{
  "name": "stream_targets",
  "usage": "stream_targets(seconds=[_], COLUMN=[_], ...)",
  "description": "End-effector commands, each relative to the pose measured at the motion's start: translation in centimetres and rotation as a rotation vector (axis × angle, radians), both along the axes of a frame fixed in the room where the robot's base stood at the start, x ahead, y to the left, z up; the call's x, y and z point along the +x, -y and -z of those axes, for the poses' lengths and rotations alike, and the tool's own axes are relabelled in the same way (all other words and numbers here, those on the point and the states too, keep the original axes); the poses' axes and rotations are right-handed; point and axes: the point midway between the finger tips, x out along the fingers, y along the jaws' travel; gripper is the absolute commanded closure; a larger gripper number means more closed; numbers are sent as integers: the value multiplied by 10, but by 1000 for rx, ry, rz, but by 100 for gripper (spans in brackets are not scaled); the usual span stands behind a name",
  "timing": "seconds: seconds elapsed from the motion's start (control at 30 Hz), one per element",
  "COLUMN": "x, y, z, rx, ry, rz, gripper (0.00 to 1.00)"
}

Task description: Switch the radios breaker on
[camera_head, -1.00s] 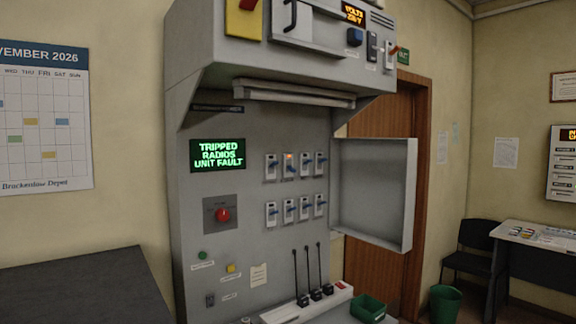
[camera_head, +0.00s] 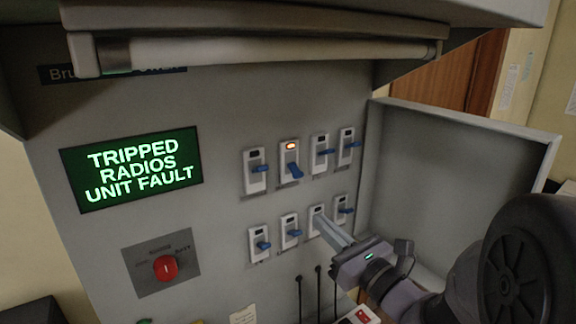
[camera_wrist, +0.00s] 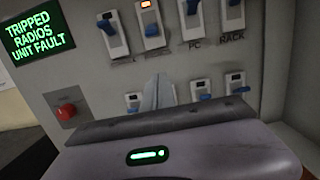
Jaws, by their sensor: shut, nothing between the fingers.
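Two rows of breakers with blue levers are on the grey panel. In the upper row, the second breaker (camera_head: 290,160) has an orange lamp lit, and its lever hangs lower than its neighbours'. It also shows in the wrist view (camera_wrist: 150,24); its label is too small to read. The screen (camera_head: 131,169) reads "TRIPPED RADIOS UNIT FAULT". My gripper (camera_head: 320,216) is shut and empty, its fingertips in front of the lower row at the third breaker, below and right of the lit one. Whether they touch is unclear. In the wrist view the fingers (camera_wrist: 158,88) point at the panel.
An open cover door (camera_head: 455,180) stands out at the right of the breakers, close to my arm. A lamp tube (camera_head: 270,50) under an overhang is above. A red knob (camera_head: 165,268) is at lower left. The upper breakers read "PC" and "RACK" at right.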

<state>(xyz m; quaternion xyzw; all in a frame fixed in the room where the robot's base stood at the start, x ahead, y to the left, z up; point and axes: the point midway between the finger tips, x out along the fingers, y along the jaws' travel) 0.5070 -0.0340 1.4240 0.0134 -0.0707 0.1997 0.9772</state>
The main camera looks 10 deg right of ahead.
Motion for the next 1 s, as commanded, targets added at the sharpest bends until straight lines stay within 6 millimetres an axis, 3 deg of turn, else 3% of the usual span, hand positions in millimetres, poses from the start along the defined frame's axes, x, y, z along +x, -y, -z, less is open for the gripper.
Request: stream_targets(seconds=[0.43, 0.9, 1.0], x=[8, 96, 85], y=[1, -37, -31], z=[-2, -17, -36], rx=[8, 7, 7], ry=[2, 1, 4], rz=[10, 8, 11], gripper=[100, 100, 100])
